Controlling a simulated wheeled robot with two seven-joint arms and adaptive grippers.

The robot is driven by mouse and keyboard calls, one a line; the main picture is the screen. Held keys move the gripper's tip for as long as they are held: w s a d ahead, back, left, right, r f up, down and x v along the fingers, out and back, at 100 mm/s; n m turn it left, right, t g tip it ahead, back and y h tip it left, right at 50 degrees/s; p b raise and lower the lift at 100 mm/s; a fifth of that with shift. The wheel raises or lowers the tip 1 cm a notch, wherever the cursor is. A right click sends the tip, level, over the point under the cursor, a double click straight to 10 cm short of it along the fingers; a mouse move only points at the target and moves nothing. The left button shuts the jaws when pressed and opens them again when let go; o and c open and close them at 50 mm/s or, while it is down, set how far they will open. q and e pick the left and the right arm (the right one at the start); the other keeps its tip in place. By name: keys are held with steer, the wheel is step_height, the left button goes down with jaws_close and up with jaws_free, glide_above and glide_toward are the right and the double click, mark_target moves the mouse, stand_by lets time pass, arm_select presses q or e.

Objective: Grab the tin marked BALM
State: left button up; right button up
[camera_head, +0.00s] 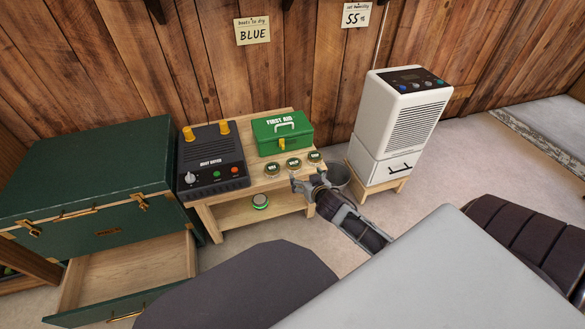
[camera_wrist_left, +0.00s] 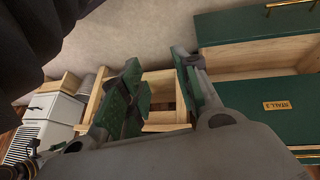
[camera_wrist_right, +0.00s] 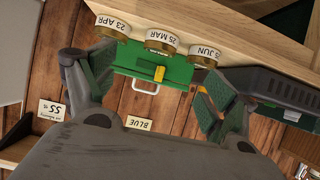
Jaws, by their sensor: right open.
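Three small tins stand in a row at the bench's front edge: a left tin (camera_head: 271,169), a middle tin (camera_head: 293,163) and a right tin (camera_head: 314,156). Their lid words are too small to read surely, so I cannot tell which says BALM. In the right wrist view their sides show dates upside down: 23 APR (camera_wrist_right: 113,25), 25 MAR (camera_wrist_right: 162,40), 25 JUN (camera_wrist_right: 204,54). My right gripper (camera_head: 302,184) is open and empty, just in front of the tins. My left gripper (camera_wrist_left: 158,92) is open and empty, seen only in its wrist view.
A green first aid box (camera_head: 283,134) and a dark boot dryer (camera_head: 211,160) stand behind and left of the tins. A bucket (camera_head: 338,175) and white dehumidifier (camera_head: 402,120) are right. An open drawer (camera_head: 125,272) juts out left.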

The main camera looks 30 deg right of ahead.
mark_target(298, 168)
arm_select(q)
steer(key=shift+w+d+r, duration=0.1)
steer(key=shift+w+r, duration=0.05)
steer(key=shift+r, duration=0.3)
arm_select(e)
steer(key=shift+w+r, duration=0.3)
steer(key=shift+r, duration=0.25)
steer(key=b+x, duration=0.3)
steer(key=x, duration=0.4)
steer(key=shift+w+f, duration=0.1)
steer(key=shift+w, duration=0.25)
steer(key=shift+w+d+f, duration=0.1)
steer(key=shift+w+f, duration=0.1)
steer(key=shift+w, duration=0.15)
arm_select(q)
step_height(298, 168, down, 7)
steer(key=d+t, duration=0.1)
steer(key=shift+d+r+n+h, duration=0.2)
steer(key=shift+n+h, duration=0.1)
steer(key=shift+h, duration=0.1)
arm_select(e)
steer(key=shift+w, duration=0.1)
